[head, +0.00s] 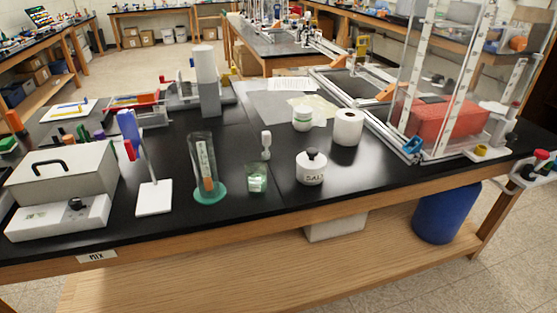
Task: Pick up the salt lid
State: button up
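The salt lid (311,155) has a dark round knob and sits on top of a squat white jar (311,174) with dark lettering that reads SALT. The jar stands upright on the black bench top (270,205), right of the middle and near the front edge. The lid looks seated on the jar. My gripper does not show in the head view.
A small green-tinted glass (256,181) and a tall cylinder with a green base (205,170) stand left of the jar. A white roll (348,128) and a small white tub (302,119) stand behind it. The bench is clear in front and to the right.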

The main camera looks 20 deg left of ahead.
aim_at(311, 159)
jog(key=u, duration=0.85)
jog(key=k, duration=1)
jog(key=i, duration=0.8)
jog(key=u, duration=0.05)
